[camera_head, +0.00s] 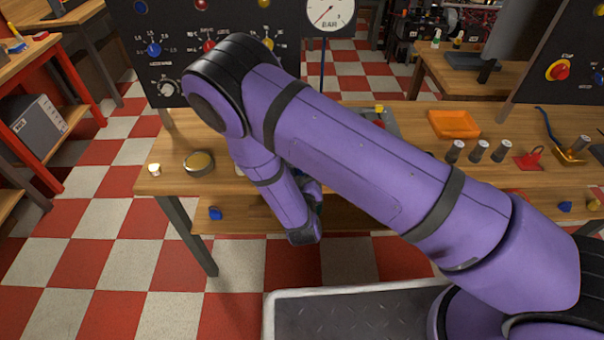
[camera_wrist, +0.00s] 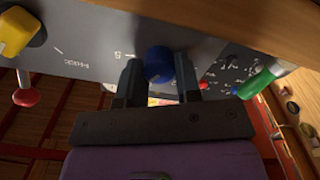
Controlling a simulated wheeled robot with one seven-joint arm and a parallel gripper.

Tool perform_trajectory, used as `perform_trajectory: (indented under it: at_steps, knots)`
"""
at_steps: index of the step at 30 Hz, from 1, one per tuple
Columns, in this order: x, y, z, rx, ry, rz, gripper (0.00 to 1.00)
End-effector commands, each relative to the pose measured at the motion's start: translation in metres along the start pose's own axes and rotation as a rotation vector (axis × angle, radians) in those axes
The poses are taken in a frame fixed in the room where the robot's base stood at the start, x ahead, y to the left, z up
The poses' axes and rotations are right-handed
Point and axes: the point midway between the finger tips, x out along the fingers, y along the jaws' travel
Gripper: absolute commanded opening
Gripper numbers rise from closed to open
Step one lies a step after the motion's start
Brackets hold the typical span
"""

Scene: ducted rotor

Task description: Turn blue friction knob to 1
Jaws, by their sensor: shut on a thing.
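In the wrist view, a round blue knob (camera_wrist: 158,64) sits on a dark grey panel (camera_wrist: 85,58) with white markings, below a wooden edge. My gripper (camera_wrist: 159,72) has one finger on each side of it and is shut on it. The knob's pointer is hidden, and I cannot read its setting. In the head view, my arm hides my fingertips and the held knob. Another blue knob (camera_head: 153,48) shows on the upright black panel (camera_head: 180,20), apart from my gripper.
The wrist view shows a yellow knob (camera_wrist: 18,30), a red ball (camera_wrist: 25,97) and a green handle (camera_wrist: 262,80) near my gripper. In the head view, the wooden bench (camera_head: 165,180) carries an orange tray (camera_head: 454,124) and several cylinders. Checkered floor at left is clear.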

Motion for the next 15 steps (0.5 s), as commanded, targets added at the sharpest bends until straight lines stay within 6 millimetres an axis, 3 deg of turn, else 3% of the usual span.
perform_trajectory:
  at_steps: [15]
  knots:
    - [-0.0014,-0.0021,0.0011,-0.482,-0.001,-0.003,0.08]
